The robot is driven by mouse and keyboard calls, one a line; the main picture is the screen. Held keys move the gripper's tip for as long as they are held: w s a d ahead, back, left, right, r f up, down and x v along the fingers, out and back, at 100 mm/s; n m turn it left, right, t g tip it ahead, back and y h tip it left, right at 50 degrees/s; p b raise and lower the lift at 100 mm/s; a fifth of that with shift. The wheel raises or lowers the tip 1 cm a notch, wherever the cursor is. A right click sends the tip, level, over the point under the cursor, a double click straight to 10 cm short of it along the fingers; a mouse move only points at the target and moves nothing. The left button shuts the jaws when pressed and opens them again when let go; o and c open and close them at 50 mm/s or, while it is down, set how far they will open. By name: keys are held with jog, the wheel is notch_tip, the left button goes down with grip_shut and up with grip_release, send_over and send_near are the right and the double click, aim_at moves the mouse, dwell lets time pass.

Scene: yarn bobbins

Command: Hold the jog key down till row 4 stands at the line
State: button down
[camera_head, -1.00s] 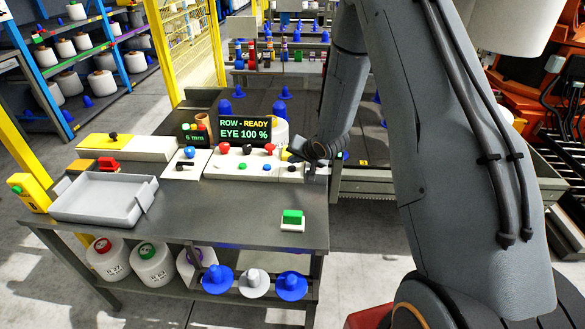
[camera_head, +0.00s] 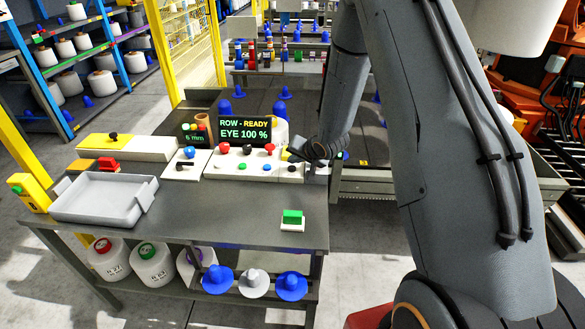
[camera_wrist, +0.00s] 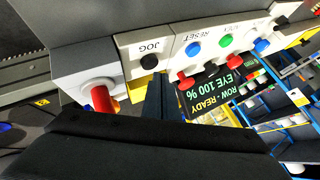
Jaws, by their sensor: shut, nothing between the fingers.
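The black jog key (camera_wrist: 150,61) sits on a white plate marked JOG in the wrist view. In the head view, a black button that looks like it (camera_head: 291,167) is at the right end of the console. My gripper (camera_wrist: 158,98) is shut and empty. Its dark fingers point at the panel just below and right of the jog key in the wrist view; I cannot tell whether they touch anything. In the head view my gripper (camera_head: 294,155) hangs over the console's right end. The display (camera_head: 244,130) reads ROW - READY, EYE 100 %.
Beside the jog key are a blue button (camera_wrist: 193,49), a green button (camera_wrist: 225,41) and a red knob (camera_wrist: 103,98). A grey tray (camera_head: 103,212) and a green-topped block (camera_head: 292,218) are on the table. The table's front middle is clear.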

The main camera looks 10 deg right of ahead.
jog(key=shift+f, duration=0.1)
jog(key=shift+f, duration=0.35)
